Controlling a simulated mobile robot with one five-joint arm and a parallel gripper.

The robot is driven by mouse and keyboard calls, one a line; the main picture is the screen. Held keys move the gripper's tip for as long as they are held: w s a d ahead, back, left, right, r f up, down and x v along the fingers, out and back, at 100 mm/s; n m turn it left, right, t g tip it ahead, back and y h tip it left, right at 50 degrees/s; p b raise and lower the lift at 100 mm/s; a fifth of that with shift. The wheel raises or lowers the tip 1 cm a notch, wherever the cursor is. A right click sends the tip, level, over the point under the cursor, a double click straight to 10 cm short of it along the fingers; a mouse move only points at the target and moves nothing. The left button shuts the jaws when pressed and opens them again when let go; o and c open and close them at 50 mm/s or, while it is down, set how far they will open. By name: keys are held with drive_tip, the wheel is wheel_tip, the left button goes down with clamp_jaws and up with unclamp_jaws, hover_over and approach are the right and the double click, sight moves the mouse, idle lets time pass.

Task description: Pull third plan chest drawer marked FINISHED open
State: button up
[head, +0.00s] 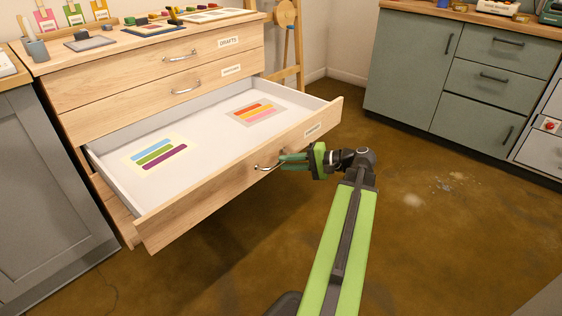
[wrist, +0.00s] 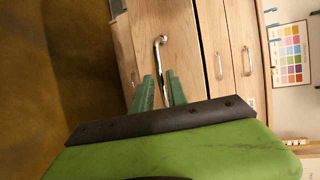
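The third plan chest drawer (head: 200,200) is pulled well out from the pale wooden chest, its light inside in full view. Its front carries a small label (head: 312,130), too small to read surely, and a metal bar handle (head: 265,168). In the head view my gripper (head: 283,161) is at this handle, reaching in from the right. In the wrist view the handle (wrist: 163,60) runs between my two green fingers (wrist: 160,80), which look closed on it.
Two upper drawers, DRAFTS (head: 229,41) and another (head: 231,71), are shut. A grey cabinet (head: 45,190) stands close on the left, green cabinets (head: 410,60) at the back right. The brown floor (head: 430,190) in front and to the right is clear.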

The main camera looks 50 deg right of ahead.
drive_tip(key=p+v, duration=0.3)
drive_tip(key=v, duration=1.1)
drive_tip(key=shift+s+p, duration=0.25)
drive_tip(key=shift+p, duration=0.05)
